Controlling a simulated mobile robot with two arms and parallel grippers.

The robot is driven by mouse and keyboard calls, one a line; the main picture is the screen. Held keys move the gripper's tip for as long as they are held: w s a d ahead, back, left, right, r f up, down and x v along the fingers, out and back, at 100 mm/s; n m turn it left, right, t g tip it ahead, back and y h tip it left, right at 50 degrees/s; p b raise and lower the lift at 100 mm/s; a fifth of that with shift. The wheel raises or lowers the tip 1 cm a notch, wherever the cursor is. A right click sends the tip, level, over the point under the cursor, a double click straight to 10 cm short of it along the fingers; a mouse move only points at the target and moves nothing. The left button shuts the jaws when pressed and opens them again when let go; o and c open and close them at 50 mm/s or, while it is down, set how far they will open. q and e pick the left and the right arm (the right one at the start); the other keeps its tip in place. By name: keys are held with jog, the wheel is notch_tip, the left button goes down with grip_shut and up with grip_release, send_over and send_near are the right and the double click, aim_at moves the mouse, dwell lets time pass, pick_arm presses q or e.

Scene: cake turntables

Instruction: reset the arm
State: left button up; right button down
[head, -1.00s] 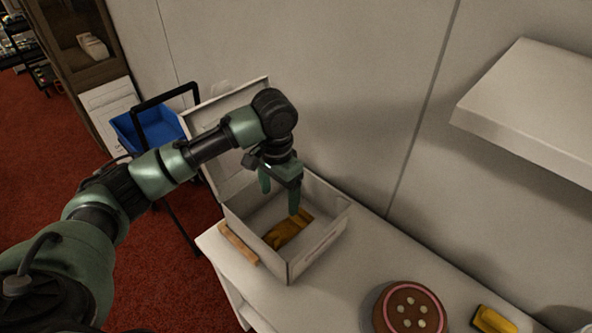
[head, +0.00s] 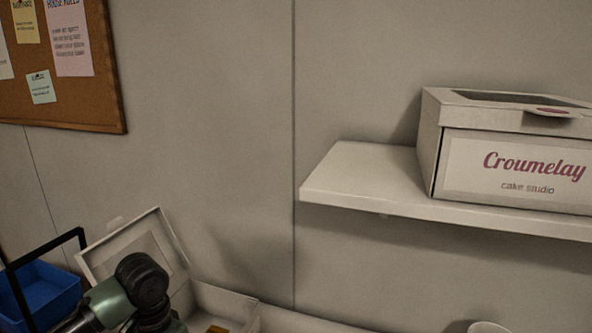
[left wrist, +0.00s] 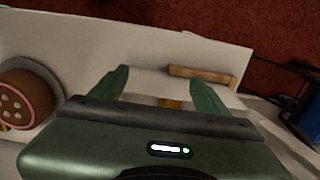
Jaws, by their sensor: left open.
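My left arm shows at the bottom left of the head view, with its dark wrist joint (head: 143,280) in front of the open white box lid (head: 130,245). Its fingers are below that picture's edge. In the left wrist view my left gripper (left wrist: 160,90) is open, its two green fingers spread apart. My right gripper is in neither view.
A white wall shelf (head: 345,185) at right carries a Croumelay cake box (head: 510,165). A blue bin (head: 45,290) stands at far left. The left wrist view shows a brown cake (left wrist: 28,95) on the left and a wooden bar (left wrist: 200,74).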

pick_arm(q)
jog(key=s+d+f, duration=0.3)
jog(key=s+d+f+m+t+h, duration=0.1)
jog(key=s+d+f, duration=0.1)
jog(key=s+d, duration=0.1)
jog(key=s+d+f+m+h, duration=0.1)
jog(key=s+d+f, duration=0.2)
jog(key=d, duration=0.1)
jog(key=shift+d+f, duration=0.35)
jog(key=s+d+f+n+t, duration=0.1)
jog(key=s+d+f+t, duration=0.1)
jog(key=s, duration=0.4)
jog(key=s+a+f+n+y, duration=0.2)
jog(key=s+a+n, duration=0.1)
jog(key=s+a, duration=0.6)
jog(key=s+d+f, duration=0.1)
jog(key=s+f, duration=0.2)
jog(key=f, duration=2.3)
jog(key=s+a+f+g, duration=0.2)
jog(key=s+f, duration=1.3)
jog(key=s, duration=0.1)
jog(key=shift+s+a+m, duration=0.25)
jog(key=shift+m, duration=0.05)
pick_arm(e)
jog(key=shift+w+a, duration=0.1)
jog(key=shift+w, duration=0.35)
